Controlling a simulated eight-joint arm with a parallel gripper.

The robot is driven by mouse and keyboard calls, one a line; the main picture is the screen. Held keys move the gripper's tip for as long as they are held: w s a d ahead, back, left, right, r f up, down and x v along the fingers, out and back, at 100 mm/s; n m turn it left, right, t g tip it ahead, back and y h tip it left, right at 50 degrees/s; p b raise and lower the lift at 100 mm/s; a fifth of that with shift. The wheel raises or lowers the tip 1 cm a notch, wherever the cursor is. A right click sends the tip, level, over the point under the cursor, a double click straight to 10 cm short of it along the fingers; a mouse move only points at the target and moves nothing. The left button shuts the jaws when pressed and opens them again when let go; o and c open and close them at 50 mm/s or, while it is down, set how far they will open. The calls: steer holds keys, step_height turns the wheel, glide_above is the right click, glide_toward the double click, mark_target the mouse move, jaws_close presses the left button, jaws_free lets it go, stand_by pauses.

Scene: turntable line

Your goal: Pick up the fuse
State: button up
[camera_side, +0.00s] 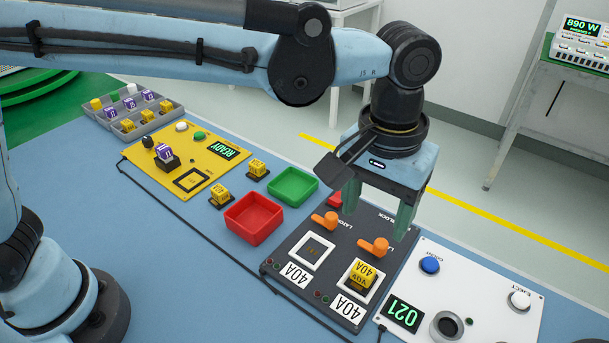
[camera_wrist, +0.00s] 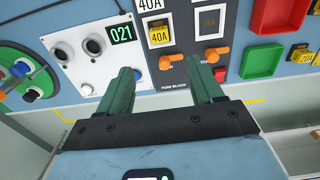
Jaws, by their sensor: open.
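A yellow fuse (camera_side: 364,273) marked 40A sits in the right socket of the dark fuse block (camera_side: 334,231); it also shows in the wrist view (camera_wrist: 159,38). The other socket (camera_side: 313,252) looks empty. An orange lever (camera_side: 375,246) stands by the fuse's socket, and a second orange lever (camera_side: 326,220) by the empty one. My gripper (camera_side: 378,214) is open and empty above the far edge of the block, clear of the fuse. In the wrist view its green fingers (camera_wrist: 166,75) point toward the block, and the fuse lies beyond them.
A red tray (camera_side: 249,224) and a green tray (camera_side: 293,181) lie left of the block. More yellow fuses (camera_side: 220,195) stand near them. A yellow READY panel (camera_side: 190,165) and grey bin (camera_side: 125,128) are farther left. A white panel (camera_side: 470,290) reading 021 is right.

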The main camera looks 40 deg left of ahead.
steer(key=d, duration=0.1)
glide_above(364, 269)
steer(key=f, duration=0.7)
steer(key=shift+s+d, duration=0.2)
steer(key=shift+d, duration=0.2)
steer(key=shift+w+a+f, duration=0.1)
steer(key=shift+a+f, duration=0.1)
steer(key=shift+f, duration=1.2)
steer(key=shift+w+a+f, duration=0.1)
steer(key=shift+a+f, duration=0.1)
steer(key=shift+f, duration=1.2)
steer(key=c, duration=1.1)
